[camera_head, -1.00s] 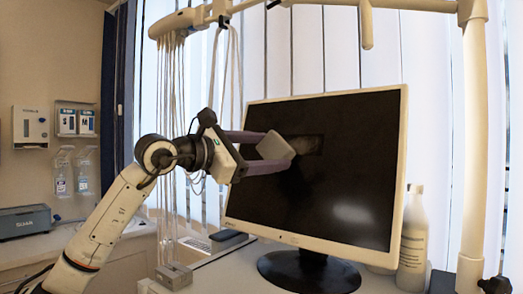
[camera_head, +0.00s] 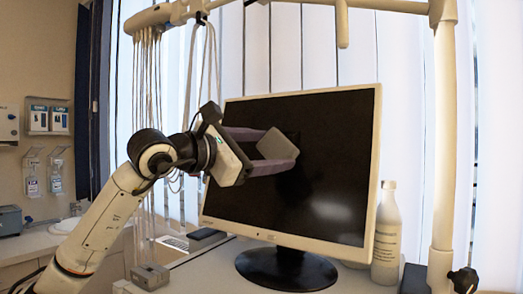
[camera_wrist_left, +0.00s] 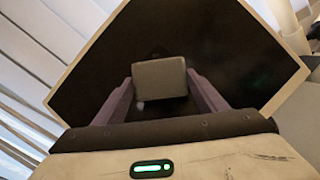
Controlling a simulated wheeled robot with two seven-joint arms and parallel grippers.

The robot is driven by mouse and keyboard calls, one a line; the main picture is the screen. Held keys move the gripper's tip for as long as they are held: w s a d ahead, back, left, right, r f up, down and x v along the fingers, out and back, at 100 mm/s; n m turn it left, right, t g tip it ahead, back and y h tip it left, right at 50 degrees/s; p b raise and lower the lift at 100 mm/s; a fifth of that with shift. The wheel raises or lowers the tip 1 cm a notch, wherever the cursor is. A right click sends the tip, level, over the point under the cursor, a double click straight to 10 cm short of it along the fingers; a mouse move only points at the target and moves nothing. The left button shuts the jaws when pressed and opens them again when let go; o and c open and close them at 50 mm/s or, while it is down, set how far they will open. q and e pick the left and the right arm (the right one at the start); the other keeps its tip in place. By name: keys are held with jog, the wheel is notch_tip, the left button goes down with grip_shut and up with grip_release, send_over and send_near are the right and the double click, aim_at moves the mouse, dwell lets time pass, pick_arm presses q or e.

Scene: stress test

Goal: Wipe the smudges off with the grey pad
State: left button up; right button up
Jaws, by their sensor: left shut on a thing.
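The grey pad (camera_head: 278,144) is a flat rounded square between the purple fingers of my left gripper (camera_head: 270,152), which is shut on it. The pad is in front of the upper middle of the dark monitor screen (camera_head: 345,135); I cannot tell whether it touches. In the left wrist view the pad (camera_wrist_left: 160,78) hides part of the screen (camera_wrist_left: 225,65). A pale blurred smudge (camera_head: 333,210) shows on the lower right of the screen. A small pale spot (camera_wrist_left: 140,105) shows just below the pad in the wrist view. My right gripper is not in view.
The monitor stands on a dark round base (camera_head: 287,270) on a white counter. A white bottle (camera_head: 387,235) stands close at its right. A pale post (camera_head: 443,150) rises further right, and cords (camera_head: 150,130) hang at the left.

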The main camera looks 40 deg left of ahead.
aim_at(288, 150)
pick_arm(q)
jog(key=shift+w+d, duration=0.15)
jog(key=shift+d, duration=0.8)
jog(key=shift+w+d, duration=0.1)
jog(key=shift+d, duration=0.8)
jog(key=shift+a+b, duration=0.3)
jog(key=shift+a, duration=0.2)
jog(key=shift+s+a+f+b, duration=0.15)
jog(key=shift+a+b, duration=0.1)
jog(key=shift+a, duration=0.9)
jog(key=shift+s+a+r+b, duration=0.15)
jog(key=shift+a+b, duration=0.1)
jog(key=shift+a, duration=0.85)
jog(key=shift+s+a+b, duration=0.15)
jog(key=shift+a, duration=1.25)
jog(key=shift+s+a+b, duration=0.15)
jog(key=shift+a, duration=1.25)
jog(key=s+r+b, duration=0.1)
jog(key=s+r, duration=0.1)
jog(key=s, duration=0.3)
jog(key=shift+s+d, duration=0.35)
jog(key=shift+s+d+r, duration=0.1)
jog(key=shift+s+r, duration=0.1)
jog(key=shift+s, duration=0.5)
jog(key=shift+s+d+r, duration=0.1)
jog(key=shift+s+r, duration=0.1)
jog(key=shift+s, duration=0.5)
